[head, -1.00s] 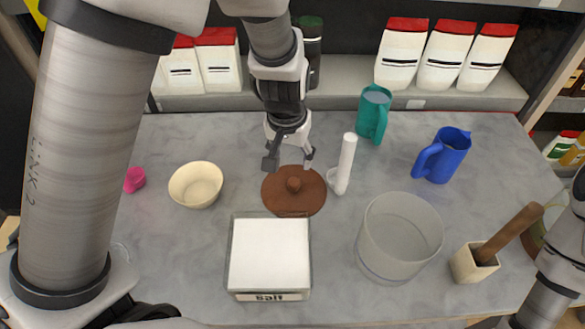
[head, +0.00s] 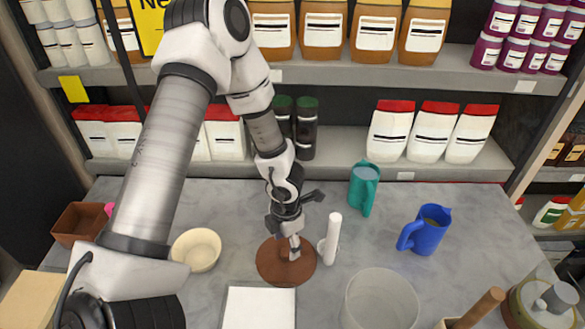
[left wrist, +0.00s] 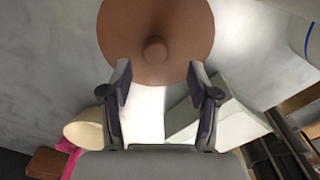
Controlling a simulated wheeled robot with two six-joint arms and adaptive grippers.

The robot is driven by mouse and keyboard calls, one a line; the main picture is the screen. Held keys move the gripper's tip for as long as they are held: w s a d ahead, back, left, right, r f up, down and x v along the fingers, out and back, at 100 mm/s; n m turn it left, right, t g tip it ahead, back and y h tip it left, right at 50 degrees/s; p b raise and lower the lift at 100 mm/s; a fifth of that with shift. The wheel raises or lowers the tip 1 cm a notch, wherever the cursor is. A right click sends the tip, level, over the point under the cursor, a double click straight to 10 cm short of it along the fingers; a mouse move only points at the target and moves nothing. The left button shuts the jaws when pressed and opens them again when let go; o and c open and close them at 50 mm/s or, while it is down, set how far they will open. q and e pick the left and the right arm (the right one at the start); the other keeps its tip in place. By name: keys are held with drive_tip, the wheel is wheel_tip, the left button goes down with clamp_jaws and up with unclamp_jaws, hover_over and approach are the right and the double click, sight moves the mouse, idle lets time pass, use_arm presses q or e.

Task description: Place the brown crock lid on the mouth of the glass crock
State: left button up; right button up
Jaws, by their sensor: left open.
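The brown crock lid (head: 275,262) lies flat on the table, a round disc with a small knob; the knob (left wrist: 155,50) shows clearly in the left wrist view. The glass crock (head: 380,302) stands open at the front right, cut off by the lower picture edge. My left gripper (head: 293,245) is open above the lid, partly covering it in the head view. In the left wrist view its fingers (left wrist: 158,82) are spread, with the knob centred just beyond the tips and nothing between them. Whether they touch the lid I cannot tell. My right gripper is not in view.
A white pestle (head: 332,240) stands close right of the lid. A cream bowl (head: 196,250) is left, a white-topped box (head: 258,308) in front. A teal jug (head: 364,188) and blue jug (head: 424,230) stand behind the crock. A wooden-handled tool (head: 482,309) is front right.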

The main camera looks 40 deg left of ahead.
sight(286, 251)
use_arm(q)
drive_tip(key=f, duration=0.4)
drive_tip(key=f+b, duration=0.1)
drive_tip(key=f, duration=0.1)
drive_tip(key=shift+w+a, duration=0.2)
drive_tip(key=shift+a, duration=0.05)
clamp_jaws()
drive_tip(key=shift+r, duration=0.2)
